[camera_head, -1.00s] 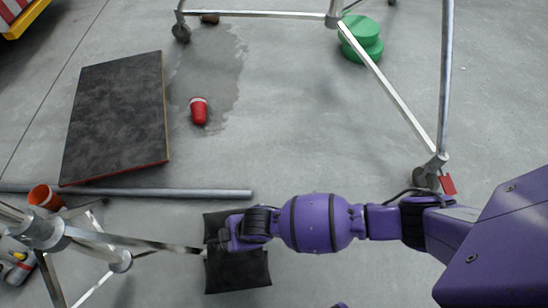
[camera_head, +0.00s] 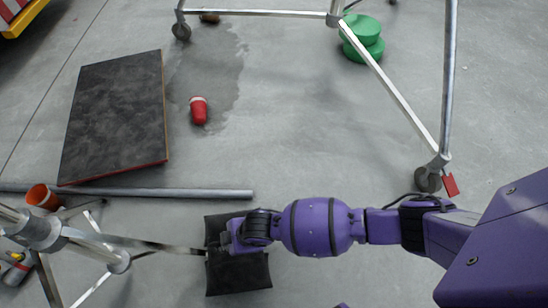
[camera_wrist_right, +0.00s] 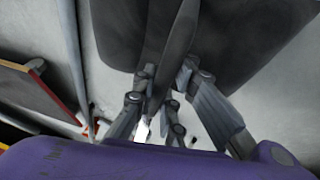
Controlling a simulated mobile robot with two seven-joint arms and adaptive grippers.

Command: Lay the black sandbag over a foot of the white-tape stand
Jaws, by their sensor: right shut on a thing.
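The black sandbag (camera_head: 238,275) has two flaps joined by a strap and hangs at the lower middle of the head view. My right gripper (camera_head: 226,238) is shut on its strap; the wrist view shows the fingers (camera_wrist_right: 163,82) pinching the dark strap, with a bag flap (camera_wrist_right: 225,40) behind. A metal stand (camera_head: 38,232) is at the lower left, and one of its legs (camera_head: 150,245) reaches to the bag's left edge. I cannot tell whether they touch. No white tape can be made out clearly on this stand. My left gripper is not in view.
A rolling metal frame (camera_head: 395,95) with casters and a red tag (camera_head: 450,184) stands behind. A dark board (camera_head: 115,115), a grey pipe (camera_head: 170,193), a red cup (camera_head: 199,110), an orange cone-like cup (camera_head: 43,197) and green discs (camera_head: 363,38) lie around. The middle floor is clear.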

